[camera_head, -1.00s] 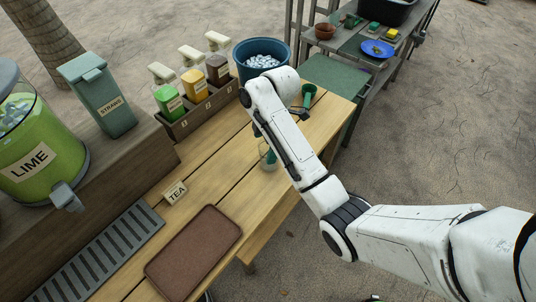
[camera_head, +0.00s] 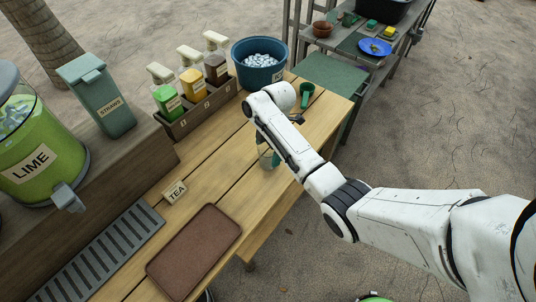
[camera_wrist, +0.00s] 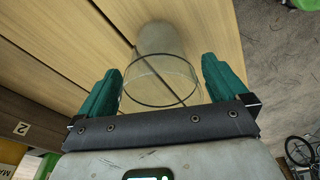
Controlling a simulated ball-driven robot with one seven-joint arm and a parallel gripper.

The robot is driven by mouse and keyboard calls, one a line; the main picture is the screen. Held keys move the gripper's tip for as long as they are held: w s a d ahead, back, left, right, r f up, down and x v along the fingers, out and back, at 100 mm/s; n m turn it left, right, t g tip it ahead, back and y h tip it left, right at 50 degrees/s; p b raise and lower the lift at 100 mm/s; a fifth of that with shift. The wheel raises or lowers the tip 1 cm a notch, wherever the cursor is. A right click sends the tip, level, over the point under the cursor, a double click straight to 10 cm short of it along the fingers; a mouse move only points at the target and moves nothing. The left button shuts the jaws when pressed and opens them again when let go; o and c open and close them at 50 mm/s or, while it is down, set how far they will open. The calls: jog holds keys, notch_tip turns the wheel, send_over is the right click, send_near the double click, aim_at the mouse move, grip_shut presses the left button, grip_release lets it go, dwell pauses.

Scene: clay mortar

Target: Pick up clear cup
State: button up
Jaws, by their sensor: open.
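The clear cup (camera_head: 268,158) stands on the wooden table, partly hidden behind my arm in the head view. In the wrist view the clear cup (camera_wrist: 162,72) shows its round rim between and just beyond my two green fingers. My gripper (camera_wrist: 162,85) is open, with one finger on each side of the cup and a gap to it. In the head view my gripper (camera_head: 262,140) is mostly hidden by the arm, above and beside the cup. The cup looks empty.
A brown tray (camera_head: 195,252), a TEA sign (camera_head: 175,191) and a metal drip grate (camera_head: 105,255) are on the table's near part. A bottle rack (camera_head: 205,112), a blue ice bucket (camera_head: 260,62) and a green scoop (camera_head: 306,93) stand at the far end. A lime dispenser (camera_head: 35,150) is left.

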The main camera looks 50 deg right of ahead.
jog(key=shift+w+a+f, duration=0.1)
jog(key=shift+a+f, duration=0.05)
jog(key=shift+f, duration=1)
jog(key=c, duration=1)
